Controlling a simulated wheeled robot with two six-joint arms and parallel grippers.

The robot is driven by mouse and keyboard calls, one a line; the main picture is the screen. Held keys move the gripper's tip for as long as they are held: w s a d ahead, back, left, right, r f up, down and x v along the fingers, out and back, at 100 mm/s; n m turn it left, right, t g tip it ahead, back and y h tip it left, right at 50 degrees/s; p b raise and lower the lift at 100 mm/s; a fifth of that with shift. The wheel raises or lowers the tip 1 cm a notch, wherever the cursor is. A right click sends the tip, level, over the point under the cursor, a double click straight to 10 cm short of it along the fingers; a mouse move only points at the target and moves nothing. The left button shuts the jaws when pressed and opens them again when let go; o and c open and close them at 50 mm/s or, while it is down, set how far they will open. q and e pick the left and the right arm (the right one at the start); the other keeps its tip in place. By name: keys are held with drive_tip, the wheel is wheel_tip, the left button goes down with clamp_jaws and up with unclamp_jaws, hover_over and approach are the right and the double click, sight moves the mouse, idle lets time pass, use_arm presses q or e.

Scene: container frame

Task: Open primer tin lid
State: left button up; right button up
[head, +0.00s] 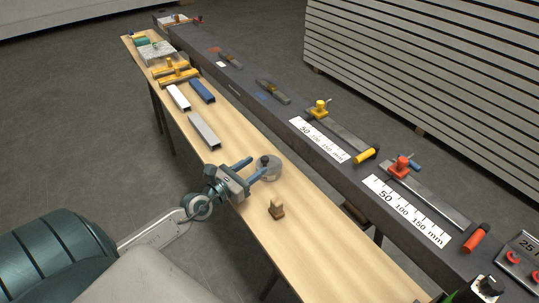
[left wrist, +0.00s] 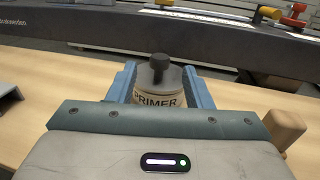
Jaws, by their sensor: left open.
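The primer tin (head: 270,170) is a small grey-white tin standing on the wooden bench. In the left wrist view the tin (left wrist: 158,96) shows its PRIMER label. Its lid (left wrist: 160,72) is grey with a dark knob on top and sits on the tin. My left gripper (head: 252,169) is open, its two blue fingers pointing at the tin. In the left wrist view the fingers (left wrist: 160,85) appear on either side of the tin, and I cannot tell whether they touch it. The tin's lower part is hidden by the gripper body. My right gripper is not in view.
A small wooden block (head: 277,209) stands on the bench near the tin. Metal channel pieces (head: 204,131) lie farther back. A dark beam (head: 330,150) with clamps and scales runs along the bench's far side. The bench's front right is clear.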

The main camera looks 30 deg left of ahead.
sight(268, 157)
use_arm(q)
drive_tip(key=w, duration=0.2)
drive_tip(key=w+d, duration=0.1)
drive_tip(key=w, duration=0.2)
drive_tip(key=shift+w, duration=0.35)
drive_tip(key=shift+w+d, duration=0.2)
drive_tip(key=shift+w, duration=0.6)
drive_tip(key=shift+c, duration=1.4)
drive_tip(key=c, duration=0.4)
clamp_jaws()
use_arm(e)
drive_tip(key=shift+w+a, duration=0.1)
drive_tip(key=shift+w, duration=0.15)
